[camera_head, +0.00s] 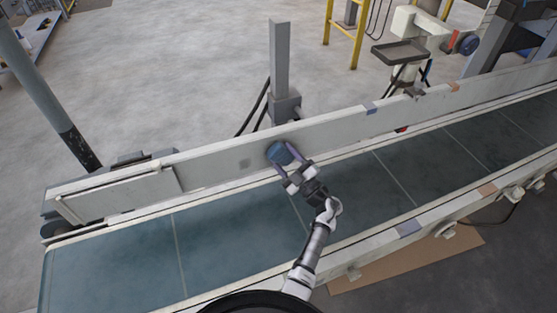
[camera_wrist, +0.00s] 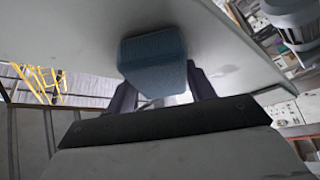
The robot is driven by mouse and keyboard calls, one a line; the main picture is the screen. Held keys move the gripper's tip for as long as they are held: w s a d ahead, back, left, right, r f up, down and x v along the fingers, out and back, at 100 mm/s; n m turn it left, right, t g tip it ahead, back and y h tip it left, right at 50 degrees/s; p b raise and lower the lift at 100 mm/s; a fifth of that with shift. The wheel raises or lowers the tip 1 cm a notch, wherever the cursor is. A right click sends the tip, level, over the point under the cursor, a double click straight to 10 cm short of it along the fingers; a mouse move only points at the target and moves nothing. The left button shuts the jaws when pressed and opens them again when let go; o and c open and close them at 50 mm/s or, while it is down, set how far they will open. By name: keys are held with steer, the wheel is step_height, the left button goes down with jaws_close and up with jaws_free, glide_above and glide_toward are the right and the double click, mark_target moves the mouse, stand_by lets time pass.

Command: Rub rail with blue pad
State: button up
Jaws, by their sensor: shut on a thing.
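The blue pad (camera_head: 281,153) is held between the fingers of my gripper (camera_head: 284,163), against or very close to the inner face of the conveyor's far side rail (camera_head: 330,131). In the wrist view the pad (camera_wrist: 153,60) is a blue block between the two dark fingers of my gripper (camera_wrist: 160,92). Its far end meets the pale rail surface (camera_wrist: 215,45); whether it presses on it I cannot tell. A faint grey smudge (camera_head: 245,163) shows on the rail just left of the pad.
The conveyor's dark green belt (camera_head: 235,245) runs beneath my arm. The near side rail (camera_head: 405,229) lies in front. A grey post (camera_head: 280,60) stands behind the far rail. A machine with a dark tray (camera_head: 400,52) stands at the upper right.

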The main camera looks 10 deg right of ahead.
mark_target(233, 161)
steer(key=shift+w+a, duration=0.1)
steer(key=shift+w, duration=0.05)
steer(key=shift+a+r+p, duration=0.1)
steer(key=shift+a+p, duration=0.2)
steer(key=shift+a, duration=0.2)
steer(key=shift+s+a+p, duration=0.15)
steer(key=shift+a+p, duration=0.2)
steer(key=shift+a, duration=0.65)
steer(key=shift+s+a+p, duration=0.15)
steer(key=shift+a+p, duration=0.15)
steer(key=shift+a, duration=0.65)
steer(key=shift+s+a+p, duration=0.35)
steer(key=shift+a, duration=1.1)
steer(key=shift+s+a+p, duration=0.35)
steer(key=shift+s+a, duration=0.05)
steer(key=shift+a, duration=1)
steer(key=shift+s+a+p, duration=0.35)
steer(key=shift+a, duration=1.1)
steer(key=shift+s, duration=0.1)
steer(key=shift+s+d+p, duration=0.2)
steer(key=shift+s+p, duration=0.15)
steer(key=shift+s, duration=0.6)
steer(key=shift+s+d+p, duration=0.25)
steer(key=shift+s+p, duration=0.15)
steer(key=shift+s, duration=0.55)
steer(key=shift+s+d+p, duration=0.2)
steer(key=shift+s+p, duration=0.15)
steer(key=shift+s, duration=0.6)
